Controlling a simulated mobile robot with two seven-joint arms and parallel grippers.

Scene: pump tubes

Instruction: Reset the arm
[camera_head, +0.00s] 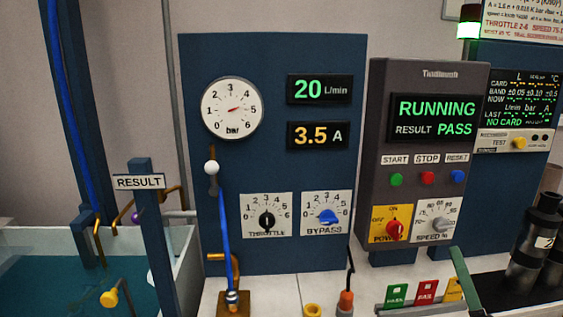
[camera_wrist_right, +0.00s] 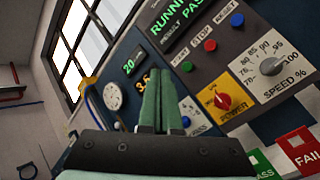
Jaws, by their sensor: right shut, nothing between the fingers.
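My right gripper (camera_head: 457,254) shows as a green finger at the lower right of the head view, in front of the control box and near the coloured cards. In the right wrist view its two green fingers (camera_wrist_right: 160,90) are together and empty, pointing towards the panels. The control box (camera_head: 375,140) reads RUNNING and RESULT PASS. Its green START (camera_head: 397,179), red STOP (camera_head: 428,177) and blue RESET (camera_head: 457,176) buttons sit above the red power knob (camera_head: 395,229) and the speed knob (camera_head: 440,225). My left gripper is not in view.
The blue panel (camera_head: 275,165) carries a bar gauge (camera_head: 232,109), a throttle knob (camera_head: 266,219) and a bypass knob (camera_head: 329,216). A green PASS card (camera_head: 396,295) and red FAIL card (camera_head: 427,291) stand below the box. Dark cylinders (camera_head: 540,235) stand at right; a water tank (camera_head: 180,265) is left.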

